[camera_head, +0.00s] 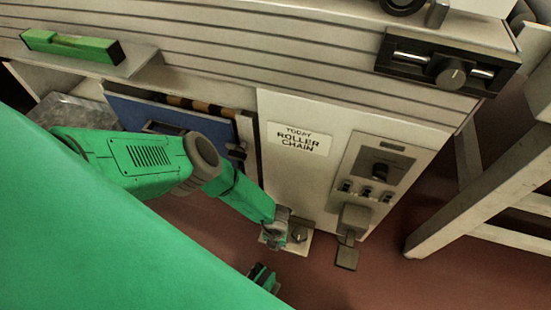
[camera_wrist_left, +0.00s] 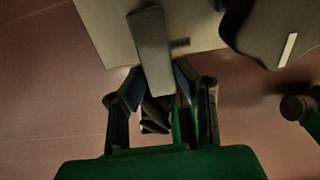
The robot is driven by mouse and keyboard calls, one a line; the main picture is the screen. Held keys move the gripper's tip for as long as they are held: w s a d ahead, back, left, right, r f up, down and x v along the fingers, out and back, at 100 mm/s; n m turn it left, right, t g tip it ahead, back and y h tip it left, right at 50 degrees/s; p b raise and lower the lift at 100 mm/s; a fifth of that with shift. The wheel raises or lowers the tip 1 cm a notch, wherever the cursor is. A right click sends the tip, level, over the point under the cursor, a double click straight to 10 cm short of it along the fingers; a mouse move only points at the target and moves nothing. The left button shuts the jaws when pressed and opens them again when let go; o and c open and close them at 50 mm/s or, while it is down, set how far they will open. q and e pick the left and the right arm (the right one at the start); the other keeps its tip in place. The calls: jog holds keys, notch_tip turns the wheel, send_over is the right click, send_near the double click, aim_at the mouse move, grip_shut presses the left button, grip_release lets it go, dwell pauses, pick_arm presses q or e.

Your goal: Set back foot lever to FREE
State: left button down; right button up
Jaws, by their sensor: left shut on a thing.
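The foot lever, a grey bar (camera_wrist_left: 150,52), shows in the left wrist view in front of a pale plate. My left gripper (camera_wrist_left: 160,95) has its dark fingers on either side of the bar's lower end and is shut on it. The gripper hides most of the lever there. I cannot read any FREE marking.
A grey pedal (camera_head: 347,256) under a boxy housing (camera_head: 354,220) stands just right of the gripper. A control panel (camera_head: 376,172) is above it. A pale wooden frame (camera_head: 455,215) stands at the right. The red-brown floor (camera_head: 350,290) is clear in front.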

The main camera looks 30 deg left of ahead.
pick_arm(q)
jog(key=c, duration=1.3)
grip_release()
jog(key=shift+r, duration=0.1)
jog(key=shift+w+r, duration=0.1)
jog(key=shift+r, duration=0.15)
notch_tip(320, 180, up, 11)
jog(key=shift+r, duration=0.1)
